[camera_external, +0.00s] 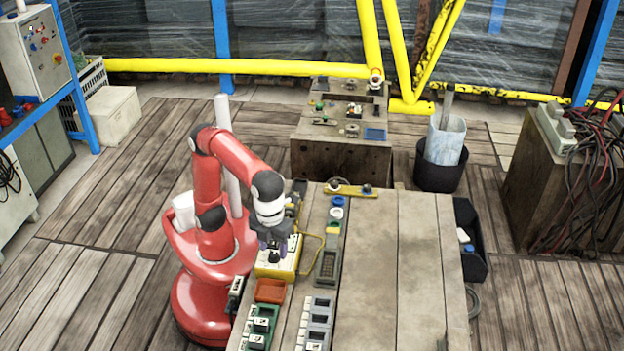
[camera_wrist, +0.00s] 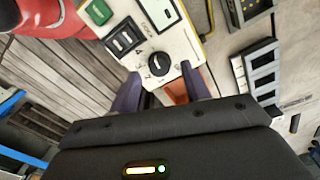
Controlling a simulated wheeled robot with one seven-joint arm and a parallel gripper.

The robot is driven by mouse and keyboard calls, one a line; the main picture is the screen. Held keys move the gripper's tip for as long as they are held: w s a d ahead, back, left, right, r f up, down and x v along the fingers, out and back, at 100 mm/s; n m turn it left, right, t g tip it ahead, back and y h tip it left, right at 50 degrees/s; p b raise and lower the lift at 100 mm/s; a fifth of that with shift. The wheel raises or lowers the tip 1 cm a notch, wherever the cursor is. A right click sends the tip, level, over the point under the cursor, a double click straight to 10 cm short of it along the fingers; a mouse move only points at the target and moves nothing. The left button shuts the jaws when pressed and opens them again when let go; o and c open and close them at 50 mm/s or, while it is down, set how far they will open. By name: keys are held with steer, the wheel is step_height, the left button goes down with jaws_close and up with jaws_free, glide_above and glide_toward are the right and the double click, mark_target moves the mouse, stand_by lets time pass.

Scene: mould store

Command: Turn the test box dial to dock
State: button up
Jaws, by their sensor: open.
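The test box is a cream and yellow box (camera_external: 278,266) on the left part of the wooden table, beside my red arm. In the wrist view its cream top (camera_wrist: 167,38) carries a round black dial (camera_wrist: 159,64) with a light pointer mark. The top also has a green button, a black double switch and a small framed label, too small to read. My gripper (camera_wrist: 160,82) is open and empty. Its two purple fingers stand on either side of the dial's near edge, apart from it. In the external view my gripper (camera_external: 274,243) hangs over the box and partly hides it.
An orange tray (camera_external: 270,290) lies just in front of the box. A green rack (camera_external: 259,328) and a grey row of modules (camera_external: 316,322) are nearer the front. A yellow cable loops at the box's right. The table's right half (camera_external: 420,270) is clear.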

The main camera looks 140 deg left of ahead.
mark_target(273, 254)
step_height(273, 254, up, 6)
steer(key=shift+r, duration=0.1)
steer(key=shift+s, duration=0.1)
stand_by(0.3)
steer(key=s+f+n+t, duration=0.5)
steer(key=s+f+n, duration=0.8)
steer(key=s+f, duration=0.4)
steer(key=s, duration=0.4)
steer(key=shift+d+f+t, duration=0.3)
steer(key=shift+f, duration=0.05)
steer(key=shift+c, duration=0.4)
stand_by(0.6)
